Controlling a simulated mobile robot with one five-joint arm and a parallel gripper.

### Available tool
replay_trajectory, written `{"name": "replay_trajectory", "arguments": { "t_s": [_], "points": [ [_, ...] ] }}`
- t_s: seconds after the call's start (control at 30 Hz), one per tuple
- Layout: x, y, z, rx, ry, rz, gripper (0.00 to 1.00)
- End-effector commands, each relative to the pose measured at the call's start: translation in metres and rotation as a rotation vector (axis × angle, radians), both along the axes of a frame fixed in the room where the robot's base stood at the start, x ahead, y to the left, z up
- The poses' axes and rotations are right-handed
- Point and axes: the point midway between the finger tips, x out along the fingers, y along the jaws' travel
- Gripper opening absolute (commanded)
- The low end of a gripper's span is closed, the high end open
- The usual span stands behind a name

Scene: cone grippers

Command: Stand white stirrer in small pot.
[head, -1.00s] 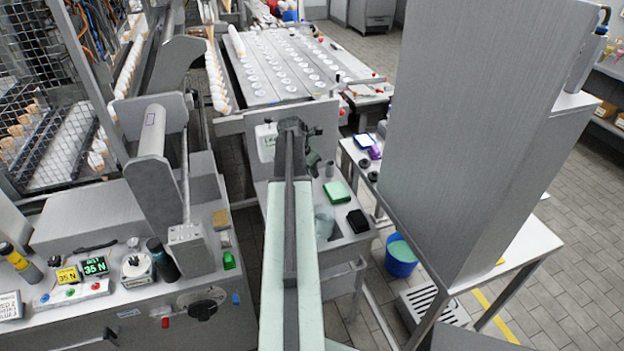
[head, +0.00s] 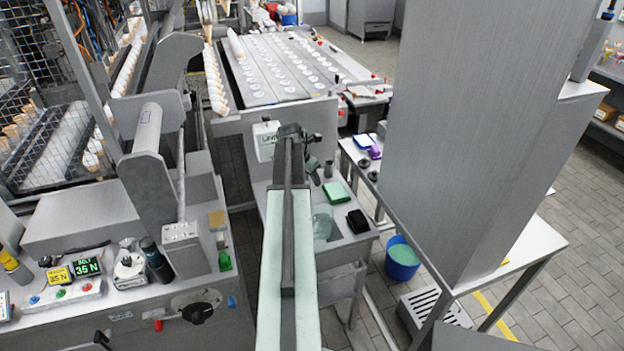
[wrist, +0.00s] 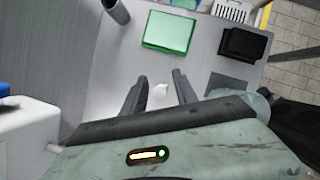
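My gripper (wrist: 160,76) is open in the wrist view, its two dark fingers apart and pointing down at the grey worktop (wrist: 205,58). A small white piece (wrist: 161,89), perhaps the end of the white stirrer, shows between the fingers; I cannot tell whether it touches them. A grey cylinder (wrist: 117,9), possibly the small pot, stands at the top left of the wrist view. It seems to be the small grey cylinder (head: 328,169) right of my gripper in the head view. The stirrer is not clear in the head view, where my arm blocks part of the worktop.
A green box (wrist: 168,32) and a black box (wrist: 243,45) lie beyond my fingers, with a dark flat pad (wrist: 228,82) to the right. A white device (head: 266,140) stands left of my gripper. A tall grey cabinet (head: 470,130) rises on the right.

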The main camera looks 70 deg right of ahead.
Motion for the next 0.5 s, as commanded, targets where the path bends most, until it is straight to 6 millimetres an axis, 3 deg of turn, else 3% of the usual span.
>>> {"name": "replay_trajectory", "arguments": {
  "t_s": [0.27,0.5],
  "points": [
    [0.002,0.005,0.022,0.000,0.000,0.000,0.35],
    [0.008,0.023,0.074,0.000,0.000,0.000,0.35]
  ]
}}
